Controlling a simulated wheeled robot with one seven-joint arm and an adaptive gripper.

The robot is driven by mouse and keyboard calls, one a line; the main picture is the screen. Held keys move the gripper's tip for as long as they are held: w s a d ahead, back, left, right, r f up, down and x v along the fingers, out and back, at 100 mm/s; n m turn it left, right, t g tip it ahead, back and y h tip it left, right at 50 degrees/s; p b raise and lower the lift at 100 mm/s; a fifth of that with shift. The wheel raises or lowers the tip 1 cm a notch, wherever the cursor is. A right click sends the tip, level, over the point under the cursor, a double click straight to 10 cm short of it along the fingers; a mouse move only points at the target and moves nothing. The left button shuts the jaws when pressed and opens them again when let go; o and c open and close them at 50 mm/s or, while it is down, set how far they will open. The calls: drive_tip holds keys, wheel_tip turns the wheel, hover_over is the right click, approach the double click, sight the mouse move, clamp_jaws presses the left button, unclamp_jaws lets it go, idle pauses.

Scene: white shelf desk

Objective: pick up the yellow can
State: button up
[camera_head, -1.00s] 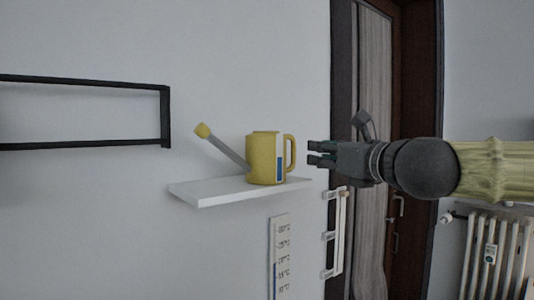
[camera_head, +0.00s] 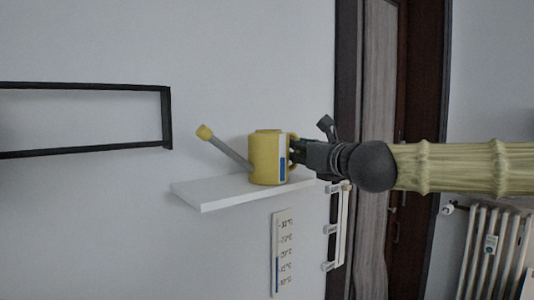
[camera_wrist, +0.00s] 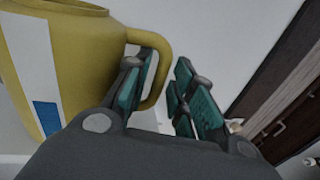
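The yellow can (camera_head: 266,157) is a watering can with a grey spout, a yellow tip and a blue-and-white label. It stands upright on a small white wall shelf (camera_head: 208,195), spout to the left and handle to the right. My gripper (camera_head: 297,151) comes in level from the right and reaches the handle. In the wrist view the can (camera_wrist: 88,62) fills the left side. My gripper (camera_wrist: 164,68) is open there, one finger overlapping the handle loop and the others outside it. The handle's outer bar shows between them; I see no clear contact.
A black wall frame (camera_head: 168,118) hangs at the left. A thermometer panel (camera_head: 283,255) is below the shelf, and a white rack (camera_head: 337,230) is to its right. A dark-framed door (camera_head: 424,100) and a radiator (camera_head: 488,245) are at the right.

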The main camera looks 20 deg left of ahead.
drive_tip(key=shift+w, duration=0.1)
clamp_jaws()
drive_tip(key=shift+r, duration=0.1)
